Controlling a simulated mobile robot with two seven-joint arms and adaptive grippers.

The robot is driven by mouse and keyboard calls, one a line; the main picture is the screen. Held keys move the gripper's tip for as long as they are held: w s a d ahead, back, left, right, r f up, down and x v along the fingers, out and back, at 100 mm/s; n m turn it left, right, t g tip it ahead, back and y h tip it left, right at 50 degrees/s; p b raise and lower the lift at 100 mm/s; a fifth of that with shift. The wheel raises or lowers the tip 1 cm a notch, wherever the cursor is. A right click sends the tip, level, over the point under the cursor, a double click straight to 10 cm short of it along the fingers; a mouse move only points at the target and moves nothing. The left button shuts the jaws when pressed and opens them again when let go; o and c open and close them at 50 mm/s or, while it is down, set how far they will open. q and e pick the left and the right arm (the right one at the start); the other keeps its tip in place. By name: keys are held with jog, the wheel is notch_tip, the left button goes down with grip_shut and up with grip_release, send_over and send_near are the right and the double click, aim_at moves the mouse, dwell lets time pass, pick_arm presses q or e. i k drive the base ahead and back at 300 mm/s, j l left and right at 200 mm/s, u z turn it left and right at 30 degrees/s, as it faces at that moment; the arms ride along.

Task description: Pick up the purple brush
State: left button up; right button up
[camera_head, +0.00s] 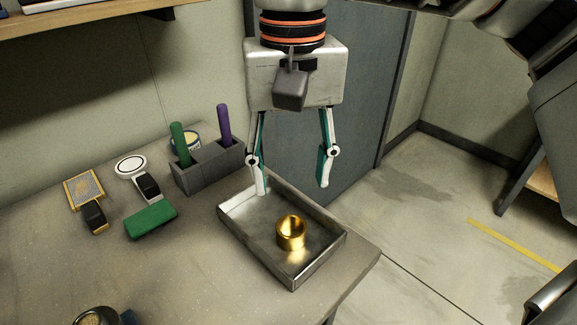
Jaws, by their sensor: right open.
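The purple brush (223,122) stands upright in a grey divided holder (213,168) on the table, with only its purple handle showing; its lower end is hidden in the holder. My right gripper (293,187) is open and empty, pointing down over the metal tray, to the right of the brush and the holder. Its two fingers are wide apart and do not touch the brush. My left gripper does not show.
A green brush (179,143) shares the holder, with a tin (186,139) behind. The metal tray (322,258) holds a gold ring (290,232). A green block (151,219) and two handled tools lie left. A shelf (90,22) overhangs top left.

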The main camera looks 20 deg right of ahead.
aim_at(222, 108)
jog(key=k, duration=1)
